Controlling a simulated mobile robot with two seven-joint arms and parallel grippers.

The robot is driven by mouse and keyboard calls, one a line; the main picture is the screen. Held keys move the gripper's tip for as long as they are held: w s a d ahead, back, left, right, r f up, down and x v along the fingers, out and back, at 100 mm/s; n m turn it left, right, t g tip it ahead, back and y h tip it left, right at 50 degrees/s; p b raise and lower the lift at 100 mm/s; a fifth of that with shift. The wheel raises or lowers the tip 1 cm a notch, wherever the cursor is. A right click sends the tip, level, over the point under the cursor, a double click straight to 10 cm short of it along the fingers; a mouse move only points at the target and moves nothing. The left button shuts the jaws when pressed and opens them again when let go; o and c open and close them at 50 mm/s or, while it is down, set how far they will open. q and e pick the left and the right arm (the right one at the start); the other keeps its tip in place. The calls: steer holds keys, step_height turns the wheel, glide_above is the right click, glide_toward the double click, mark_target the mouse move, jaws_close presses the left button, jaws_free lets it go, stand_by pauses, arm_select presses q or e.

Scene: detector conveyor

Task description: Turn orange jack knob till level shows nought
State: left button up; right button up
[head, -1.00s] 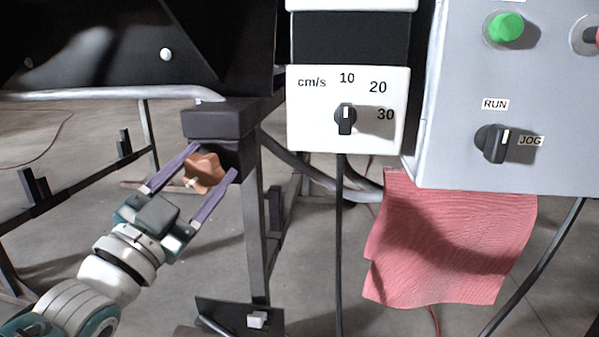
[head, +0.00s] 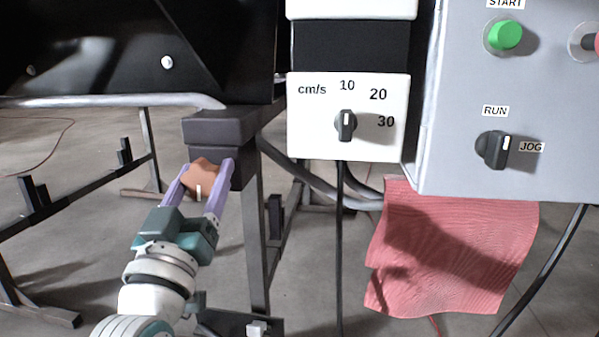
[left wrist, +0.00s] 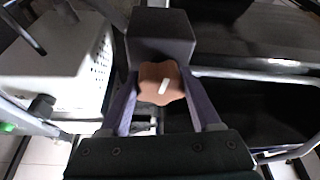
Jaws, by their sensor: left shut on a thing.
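The orange jack knob (head: 203,179) is a brownish-orange lobed knob with a white mark, on the front of a dark block (head: 225,128) under the conveyor. My left gripper (head: 200,183) is shut on the knob, with one purple finger on each side. In the left wrist view the knob (left wrist: 161,83) sits between the fingers, its white mark tilted slightly off upright. I see no level readout that I can read in either view. My right gripper is not in view.
A white cm/s dial box (head: 347,117) stands right of the knob. A grey control panel (head: 520,120) with a green start button (head: 505,35) and a RUN/JOG switch is further right. A red cloth (head: 455,245) hangs below it. Conveyor legs and cables stand around.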

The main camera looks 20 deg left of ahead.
arm_select(q)
steer(key=shift+n, duration=0.5)
steer(key=o, duration=1.4)
steer(key=shift+c, duration=0.2)
steer(key=p+v, duration=0.1)
steer(key=v, duration=0.9)
steer(key=shift+p, duration=0.35)
steer(key=shift+r, duration=0.1)
